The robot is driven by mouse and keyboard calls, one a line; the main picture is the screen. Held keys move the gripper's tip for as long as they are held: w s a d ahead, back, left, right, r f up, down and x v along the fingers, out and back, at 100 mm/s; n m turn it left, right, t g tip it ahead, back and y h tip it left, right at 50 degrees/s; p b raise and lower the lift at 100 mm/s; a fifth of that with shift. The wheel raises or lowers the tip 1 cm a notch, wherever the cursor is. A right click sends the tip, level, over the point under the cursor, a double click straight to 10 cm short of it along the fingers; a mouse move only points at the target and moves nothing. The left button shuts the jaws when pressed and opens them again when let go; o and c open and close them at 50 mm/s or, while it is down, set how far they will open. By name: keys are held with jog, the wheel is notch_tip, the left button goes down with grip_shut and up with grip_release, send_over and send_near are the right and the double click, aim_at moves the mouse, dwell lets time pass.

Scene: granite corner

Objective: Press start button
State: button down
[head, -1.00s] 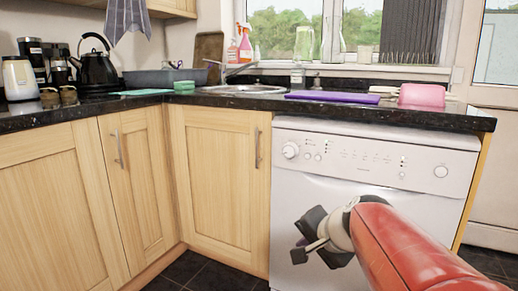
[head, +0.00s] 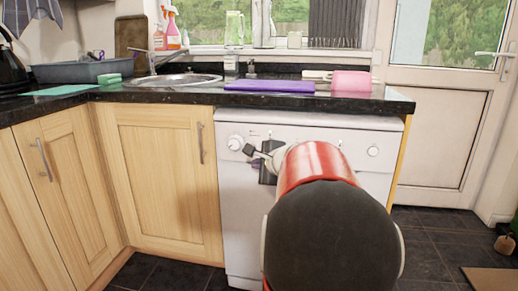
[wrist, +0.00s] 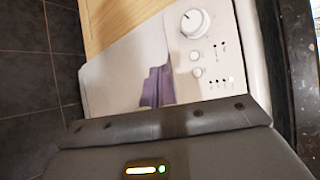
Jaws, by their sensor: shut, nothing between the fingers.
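The white appliance (head: 236,215) stands under the worktop with a control panel along its top. A round dial (head: 235,143) sits at the panel's left; it also shows in the wrist view (wrist: 195,23). Small round buttons (wrist: 195,63) and indicator dots lie beside the dial in the wrist view. A larger round button (head: 373,151) is at the panel's right end. I cannot tell which is the start button. My gripper (head: 251,153) is shut and empty in front of the panel, just right of the dial. Contact cannot be told. My arm hides the middle of the panel.
The black worktop (head: 190,97) overhangs above the panel. On it lie a purple mat (head: 270,86) and a pink item (head: 351,81). Wooden cabinets (head: 160,180) stand to the left. Dark floor tiles (head: 430,255) are open at the right, before the door (head: 440,120).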

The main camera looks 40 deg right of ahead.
jog(key=w+d+p, duration=0.3)
jog(key=w+d, duration=0.2)
jog(key=d, duration=0.1)
jog(key=shift+w+d, duration=0.3)
jog(key=shift+w, duration=0.1)
jog(key=shift+d, duration=0.1)
dwell(1.9)
jog(key=shift+w+d, duration=0.25)
jog(key=shift+w+d, duration=0.2)
dwell(0.6)
dwell(0.4)
jog(key=shift+s+a+b, duration=0.35)
jog(key=shift+s+a, duration=0.15)
jog(key=shift+a, duration=0.05)
jog(key=shift+a, duration=0.1)
